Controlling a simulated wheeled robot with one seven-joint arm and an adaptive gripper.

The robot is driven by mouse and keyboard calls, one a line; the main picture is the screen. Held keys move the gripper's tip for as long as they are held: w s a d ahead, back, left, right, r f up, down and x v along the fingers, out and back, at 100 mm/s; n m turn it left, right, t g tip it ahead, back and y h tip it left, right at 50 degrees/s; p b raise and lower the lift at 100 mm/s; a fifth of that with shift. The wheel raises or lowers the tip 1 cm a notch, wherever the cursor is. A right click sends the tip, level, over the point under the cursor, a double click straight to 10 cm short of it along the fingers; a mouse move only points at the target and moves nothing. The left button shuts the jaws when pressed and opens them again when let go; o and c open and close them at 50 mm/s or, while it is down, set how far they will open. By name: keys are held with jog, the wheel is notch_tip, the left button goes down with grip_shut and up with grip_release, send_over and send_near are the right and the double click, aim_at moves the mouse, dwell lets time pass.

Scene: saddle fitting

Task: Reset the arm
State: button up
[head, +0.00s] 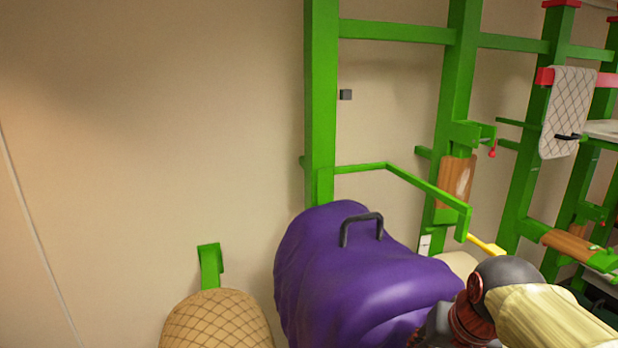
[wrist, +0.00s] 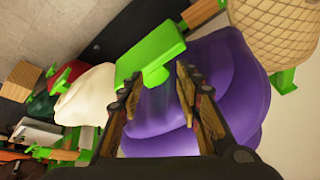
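My gripper (wrist: 158,95) is in the wrist view with its two fingers spread apart and nothing held between them. Beyond the fingers is a large purple padded thing (wrist: 225,75). Whether the fingers touch it, I cannot tell. In the head view my arm (head: 545,312) reaches in from the lower right, in front of the purple padded thing (head: 350,280). The fingers do not show clearly in the head view. The purple thing has a dark handle (head: 361,228) on top.
A green rack frame (head: 320,110) stands behind the purple thing, with a thin green bracket (head: 430,188) jutting out. A tan quilted thing (head: 216,322) is at lower left. In the wrist view a green bracket (wrist: 150,55) and a cream padded thing (wrist: 88,95) are close by.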

jog(key=s+a+f+n+b, duration=0.1)
jog(key=s+f+b, duration=0.5)
jog(key=f, duration=0.4)
jog(key=s+a+f+n+t+b, duration=0.1)
jog(key=s+f+n+b, duration=0.1)
jog(key=s+f+b, duration=0.4)
notch_tip(320, 180, down, 5)
jog(key=b, duration=0.3)
jog(key=shift+a+n+b, duration=0.3)
jog(key=shift+a, duration=0.1)
jog(key=shift+a, duration=0.1)
jog(key=shift+c, duration=0.5)
